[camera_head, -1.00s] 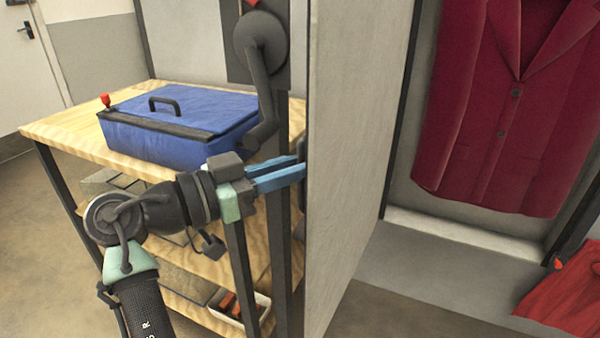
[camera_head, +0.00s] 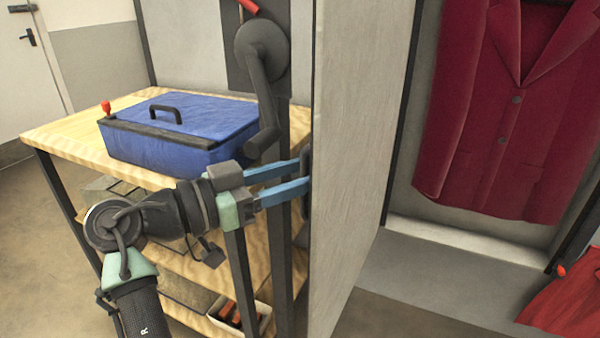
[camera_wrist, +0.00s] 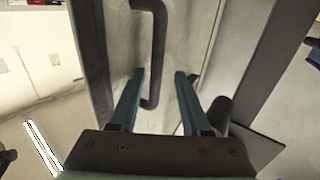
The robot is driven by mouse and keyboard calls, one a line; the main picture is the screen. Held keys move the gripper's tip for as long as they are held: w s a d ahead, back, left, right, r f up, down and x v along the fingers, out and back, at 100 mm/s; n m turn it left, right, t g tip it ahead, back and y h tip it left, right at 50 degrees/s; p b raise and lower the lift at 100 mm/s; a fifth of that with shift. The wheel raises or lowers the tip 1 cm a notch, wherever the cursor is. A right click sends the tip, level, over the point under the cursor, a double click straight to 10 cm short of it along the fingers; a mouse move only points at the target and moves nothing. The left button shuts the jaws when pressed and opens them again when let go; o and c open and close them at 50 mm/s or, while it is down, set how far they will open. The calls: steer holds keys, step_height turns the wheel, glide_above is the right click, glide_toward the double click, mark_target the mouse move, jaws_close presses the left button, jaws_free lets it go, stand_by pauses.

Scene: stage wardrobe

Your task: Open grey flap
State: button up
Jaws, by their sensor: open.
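The grey flap (camera_head: 362,150) stands upright and nearly edge-on in the head view, with the wardrobe space open to view at its right. A dark bar handle (camera_wrist: 153,58) is on the flap's face in the wrist view. In the head view its dark edge shows at the flap's left side, partly hidden by the fingertips. My gripper (camera_head: 305,172) is open, its two blue fingers pointing at the handle. In the wrist view the gripper (camera_wrist: 161,73) has the handle's lower part between its fingers, nearer the left one. I cannot tell whether they touch.
A blue case (camera_head: 185,130) with a black handle lies on a wooden shelf table (camera_head: 60,125) at left. A dark post with a round hub and lever (camera_head: 262,90) stands behind my gripper. A red jacket (camera_head: 510,110) hangs right of the flap. Floor is clear at left.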

steer(key=p+v, duration=0.1)
steer(key=v, duration=1.1)
steer(key=shift+s+a, duration=0.2)
steer(key=shift+a, duration=0.15)
